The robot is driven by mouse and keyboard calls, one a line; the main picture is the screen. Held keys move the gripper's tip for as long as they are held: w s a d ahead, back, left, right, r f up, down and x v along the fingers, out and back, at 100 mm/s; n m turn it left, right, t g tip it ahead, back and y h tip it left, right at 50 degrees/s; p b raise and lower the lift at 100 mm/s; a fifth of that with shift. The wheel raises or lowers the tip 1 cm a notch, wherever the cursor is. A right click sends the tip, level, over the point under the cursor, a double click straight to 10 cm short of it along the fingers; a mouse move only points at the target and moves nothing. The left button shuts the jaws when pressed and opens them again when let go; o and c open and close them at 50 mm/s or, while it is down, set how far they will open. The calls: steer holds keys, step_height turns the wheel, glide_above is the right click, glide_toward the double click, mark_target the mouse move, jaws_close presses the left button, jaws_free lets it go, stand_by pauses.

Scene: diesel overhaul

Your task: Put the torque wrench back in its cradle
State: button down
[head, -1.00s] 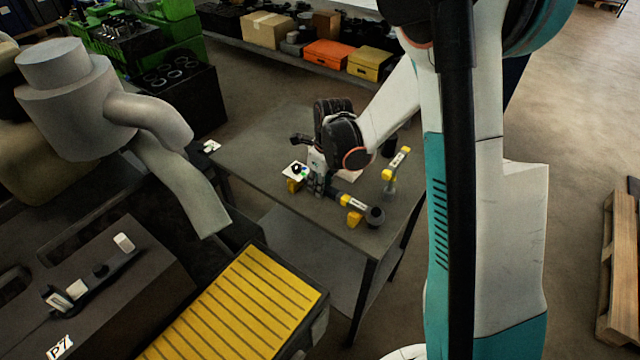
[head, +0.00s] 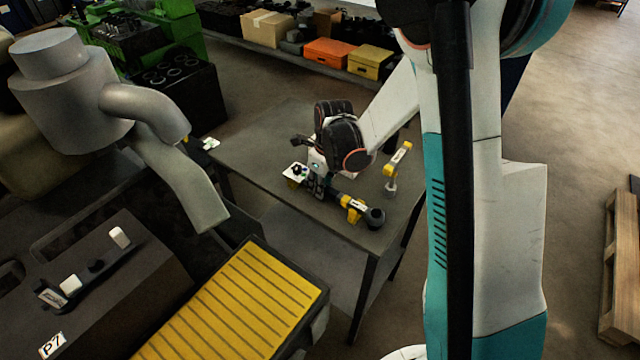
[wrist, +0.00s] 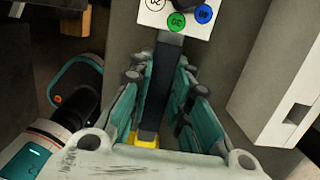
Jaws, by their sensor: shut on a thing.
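The torque wrench (head: 376,217), a dark bar with a round dark end, lies nearly level over the grey table. A yellow band or block (head: 352,205) shows near its round end; I cannot separate wrench from cradle there. Another yellow block (head: 291,183) sits at the far-left end under a white plate (head: 295,169). My gripper (head: 316,187) is shut on the bar between these ends. In the wrist view the teal-padded fingers (wrist: 160,100) flank the dark bar (wrist: 165,85). Whether the wrench rests fully on the cradle is hidden.
A yellow-topped stand or tool (head: 397,160) stands on the table (head: 250,145) to the right of my gripper. A yellow ribbed tray top (head: 240,310) and grey pipework (head: 160,110) lie to the front left.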

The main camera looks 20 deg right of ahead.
steer(key=c, duration=1.4)
jaws_free()
steer(key=shift+f, duration=0.1)
steer(key=s+r+n+t, duration=0.1)
steer(key=s+r+n, duration=0.3)
steer(key=r, duration=0.5)
steer(key=s+r+n+t, duration=0.1)
steer(key=s+r+n, duration=0.3)
steer(key=r, duration=0.5)
steer(key=s+r+n+t, duration=0.1)
steer(key=s+n, duration=0.4)
steer(key=n, duration=0.1)
steer(key=s+r+n+t, duration=0.1)
steer(key=s+r+n, duration=0.1)
steer(key=s+n, duration=0.3)
steer(key=s+r+n+t+h, duration=0.1)
steer(key=s+n, duration=0.3)
steer(key=n, duration=0.5)
steer(key=shift+s+r, duration=0.15)
steer(key=shift+s, duration=0.25)
